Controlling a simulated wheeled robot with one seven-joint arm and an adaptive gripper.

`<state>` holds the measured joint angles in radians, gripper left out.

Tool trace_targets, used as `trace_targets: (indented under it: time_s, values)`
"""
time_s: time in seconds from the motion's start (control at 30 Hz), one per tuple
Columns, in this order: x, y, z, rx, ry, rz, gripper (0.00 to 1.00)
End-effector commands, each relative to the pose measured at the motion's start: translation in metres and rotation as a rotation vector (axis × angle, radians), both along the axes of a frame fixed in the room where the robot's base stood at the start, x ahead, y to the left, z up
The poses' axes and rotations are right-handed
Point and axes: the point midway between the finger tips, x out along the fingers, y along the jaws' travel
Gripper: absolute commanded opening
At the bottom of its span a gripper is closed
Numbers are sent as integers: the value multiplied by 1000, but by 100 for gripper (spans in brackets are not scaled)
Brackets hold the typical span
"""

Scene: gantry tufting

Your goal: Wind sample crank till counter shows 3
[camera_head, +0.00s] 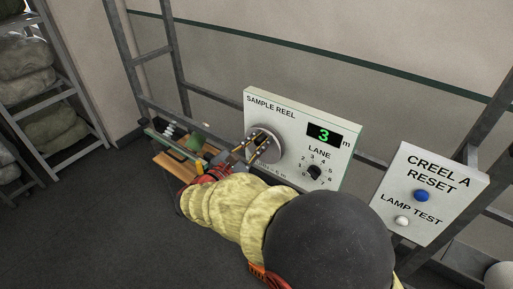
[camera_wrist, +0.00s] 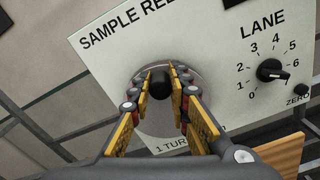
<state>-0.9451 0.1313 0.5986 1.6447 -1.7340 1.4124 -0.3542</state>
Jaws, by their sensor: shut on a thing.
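The sample reel panel (camera_head: 290,103) is a white plate on the grey frame. Its counter (camera_head: 324,135) shows a green 3, with an "m" beside it. The crank's round grey disc (camera_head: 271,152) is left of the counter. In the wrist view, the black crank knob (camera_wrist: 160,88) stands near the top of the disc (camera_wrist: 205,92). My gripper (camera_wrist: 161,75) is shut on this knob, one yellow-sided finger at each side. In the head view, my gripper (camera_head: 257,142) reaches the disc from the lower left, and the knob is hidden there.
A black lane dial (camera_wrist: 270,70) sits right of the crank, with a small zero button (camera_wrist: 301,90) near it. A second panel (camera_head: 440,165) at the right has a blue button (camera_head: 421,196) and a white one (camera_head: 402,221). Shelves with sacks (camera_head: 45,88) stand far left.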

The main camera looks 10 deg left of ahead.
Motion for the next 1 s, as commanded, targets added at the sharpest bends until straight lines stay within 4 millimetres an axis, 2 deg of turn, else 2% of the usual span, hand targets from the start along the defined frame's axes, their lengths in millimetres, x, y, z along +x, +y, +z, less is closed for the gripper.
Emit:
trace_targets:
  time_s: [0.47,0.5,0.8,1.0]
  values:
    - [-1,-3,-1,43,-17,-1,0]
    - [-1,-3,-1,43,-17,-1,20]
    - [-1,-3,-1,43,-17,-1,37]
    - [-1,-2,-1,43,-17,-1,38]
